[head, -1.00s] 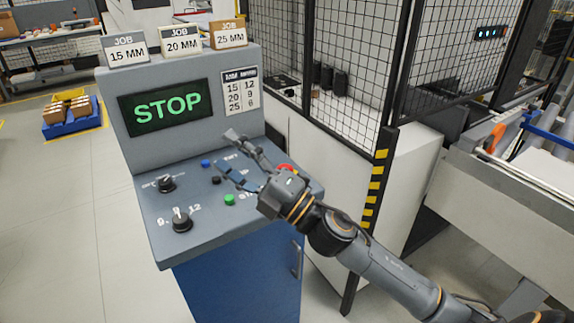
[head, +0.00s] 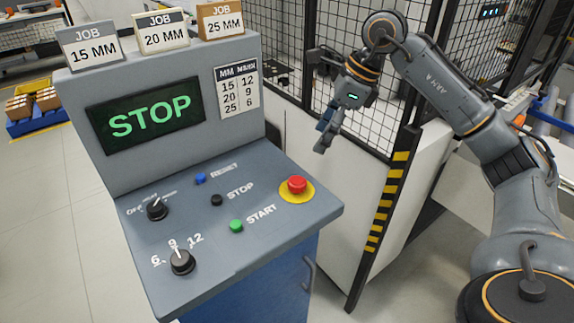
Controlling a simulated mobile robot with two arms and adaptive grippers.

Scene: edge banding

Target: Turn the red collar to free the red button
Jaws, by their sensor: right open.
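The red button (head: 297,184) stands on a yellow disc (head: 296,193) at the right end of the console's sloped panel. I cannot make out a separate red collar below its cap. My right gripper (head: 322,138) is open and empty. It hangs in the air up and to the right of the button, in front of the mesh fence, apart from the panel. Nothing covers the button. My left gripper is not in view.
The console (head: 255,225) also carries a blue RESET button (head: 200,179), a black STOP button (head: 216,200), a green START button (head: 236,226) and two black knobs. Its screen (head: 146,114) reads STOP. A black-and-yellow fence post (head: 388,200) stands close at the right.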

